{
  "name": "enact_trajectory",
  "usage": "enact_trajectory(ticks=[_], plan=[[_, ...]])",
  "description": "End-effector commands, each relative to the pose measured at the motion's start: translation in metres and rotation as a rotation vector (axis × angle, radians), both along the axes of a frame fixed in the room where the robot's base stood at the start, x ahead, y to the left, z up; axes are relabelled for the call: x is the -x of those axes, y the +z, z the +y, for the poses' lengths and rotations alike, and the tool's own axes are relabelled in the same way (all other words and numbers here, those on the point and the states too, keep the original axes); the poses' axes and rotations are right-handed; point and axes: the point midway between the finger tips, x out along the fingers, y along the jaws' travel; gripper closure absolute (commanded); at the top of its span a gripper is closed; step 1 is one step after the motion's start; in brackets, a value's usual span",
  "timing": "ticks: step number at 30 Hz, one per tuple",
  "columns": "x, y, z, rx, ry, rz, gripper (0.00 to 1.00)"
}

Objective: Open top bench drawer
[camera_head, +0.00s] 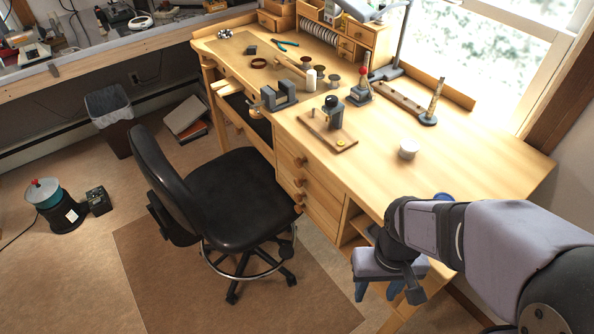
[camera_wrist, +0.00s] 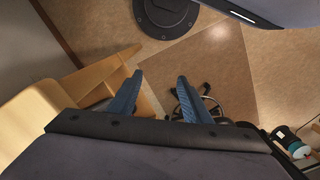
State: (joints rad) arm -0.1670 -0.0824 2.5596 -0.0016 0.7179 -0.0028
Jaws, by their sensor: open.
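The wooden bench (camera_head: 470,165) has a stack of drawers on its front, facing the chair. The top drawer (camera_head: 318,176) has a round wooden knob (camera_head: 299,161) and looks closed. Lower drawers with similar knobs (camera_head: 298,183) sit below it and also look closed. My gripper (camera_head: 377,292) is at the lower right in the head view, to the right of the drawers and apart from them. Its blue fingers point down. In the wrist view the gripper (camera_wrist: 160,76) is open and empty above the floor; the top drawer's knob cannot be made out there.
A black swivel chair (camera_head: 240,195) stands just left of the drawers. A wooden block with a dark tool (camera_head: 334,113) and a white jar (camera_head: 408,148) are on the bench top. A brown mat (camera_head: 150,255) covers the floor. A waste bin (camera_head: 112,115) stands farther left.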

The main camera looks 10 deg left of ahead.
Motion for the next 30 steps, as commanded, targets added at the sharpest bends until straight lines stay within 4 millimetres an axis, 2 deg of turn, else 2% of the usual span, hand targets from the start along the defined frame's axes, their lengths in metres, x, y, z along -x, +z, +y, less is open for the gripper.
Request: enact_trajectory(ticks=[1,6,9,14,18,21,23,24,26,27,29,30], plan=[[0.011,-0.031,0.012,0.01,0.066,0.047,0.56],[0.046,-0.105,0.047,0.066,0.3,0.201,0.56],[0.049,-0.144,0.067,0.119,0.461,0.244,0.56],[0.03,-0.203,0.092,0.263,0.81,0.258,0.56],[-0.013,-0.242,0.115,0.465,1.125,0.221,0.56],[-0.056,-0.25,0.135,0.625,1.266,0.143,0.56],[-0.085,-0.246,0.148,0.722,1.314,0.077,0.56],[-0.106,-0.24,0.157,0.785,1.333,0.023,0.56],[-0.139,-0.225,0.17,0.877,1.342,-0.069,0.56],[-0.162,-0.212,0.181,0.936,1.335,-0.142,0.56],[-0.194,-0.186,0.2,1.021,1.313,-0.269,0.56],[-0.213,-0.164,0.213,1.073,1.286,-0.362,0.56]])
